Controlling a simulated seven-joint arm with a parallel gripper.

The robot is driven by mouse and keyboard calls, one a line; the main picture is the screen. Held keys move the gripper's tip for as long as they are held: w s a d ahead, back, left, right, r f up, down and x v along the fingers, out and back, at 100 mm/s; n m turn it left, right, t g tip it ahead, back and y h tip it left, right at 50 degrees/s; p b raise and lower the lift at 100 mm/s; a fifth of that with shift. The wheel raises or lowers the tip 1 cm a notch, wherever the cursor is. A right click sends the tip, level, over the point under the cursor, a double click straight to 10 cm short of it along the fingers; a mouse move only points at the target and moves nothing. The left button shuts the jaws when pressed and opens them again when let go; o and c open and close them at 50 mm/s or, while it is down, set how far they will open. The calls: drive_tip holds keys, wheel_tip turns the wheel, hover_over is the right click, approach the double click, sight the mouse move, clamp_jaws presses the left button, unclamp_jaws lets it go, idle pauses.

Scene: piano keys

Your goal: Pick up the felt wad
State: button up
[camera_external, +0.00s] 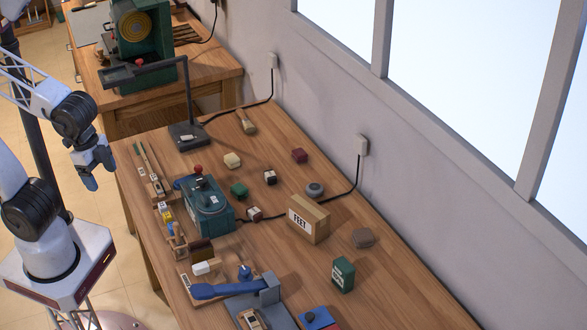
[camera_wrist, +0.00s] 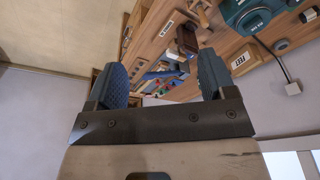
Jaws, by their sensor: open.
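My gripper (camera_external: 90,182) hangs at the left in the external view, beside the workbench (camera_external: 400,295) and apart from everything on it. In the wrist view my gripper (camera_wrist: 161,78) shows two dark blue fingers spread wide with nothing between them.
A lettered cardboard box (camera_external: 308,220), a teal machine (camera_external: 207,207) and a small green box (camera_external: 343,274) stand on the bench. A blue-handled tool (camera_external: 225,289) lies at the front. A lamp (camera_external: 187,134) stands at the back left. A wall with windows borders the right side.

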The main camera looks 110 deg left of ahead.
drive_tip(key=w+a+f+m, duration=0.1)
drive_tip(key=w+a+f, duration=0.1)
drive_tip(key=w+a, duration=0.6)
drive_tip(key=m+g, duration=0.2)
drive_tip(key=m, duration=0.3)
hover_over(239, 188)
drive_tip(key=f, duration=2)
drive_tip(key=shift+d+f, duration=0.2)
drive_tip(key=shift+a+f, duration=0.15)
drive_tip(key=shift+a, duration=0.1)
drive_tip(key=shift+f, duration=1.3)
drive_tip(key=shift+f, duration=0.15)
